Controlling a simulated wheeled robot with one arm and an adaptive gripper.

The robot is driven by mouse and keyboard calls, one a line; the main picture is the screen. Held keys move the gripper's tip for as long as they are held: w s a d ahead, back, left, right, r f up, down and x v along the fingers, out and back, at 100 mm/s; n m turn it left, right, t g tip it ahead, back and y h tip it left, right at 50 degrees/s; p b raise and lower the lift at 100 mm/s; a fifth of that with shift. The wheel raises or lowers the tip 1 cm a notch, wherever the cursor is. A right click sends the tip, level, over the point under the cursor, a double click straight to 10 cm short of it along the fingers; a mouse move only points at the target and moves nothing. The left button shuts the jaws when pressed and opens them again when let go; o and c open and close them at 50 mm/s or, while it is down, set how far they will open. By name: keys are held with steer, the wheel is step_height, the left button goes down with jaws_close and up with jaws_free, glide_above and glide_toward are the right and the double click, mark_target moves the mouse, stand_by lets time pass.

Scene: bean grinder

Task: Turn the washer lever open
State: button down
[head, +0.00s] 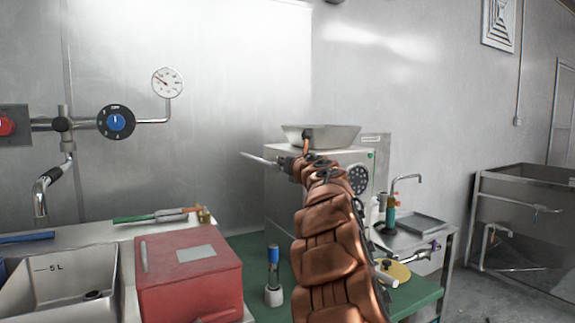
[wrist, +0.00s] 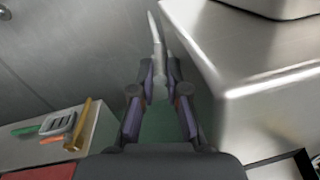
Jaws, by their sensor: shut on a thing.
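My gripper (head: 291,163) is at the left side of a steel box-shaped machine (head: 281,187), at the height of its upper part. The lever also shows in the head view (head: 258,159), sticking out to the left past my fingers. In the wrist view it runs beside the machine's steel wall (wrist: 215,85), tilted slightly.
A steel hopper (head: 333,136) sits on the machine. A red box (head: 190,275) and a sink (head: 60,285) stand at the left. On the green table, a blue-topped bottle (head: 273,275) stands close left of my arm. A steel faucet (head: 408,178) is at the right.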

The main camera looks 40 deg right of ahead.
steer(key=shift+r, duration=0.2)
steer(key=c, duration=1.2)
jaws_free()
steer(key=shift+f, duration=0.1)
steer(key=shift+s+f, duration=0.1)
steer(key=shift+v, duration=3.95)
steer(key=shift+a, duration=0.1)
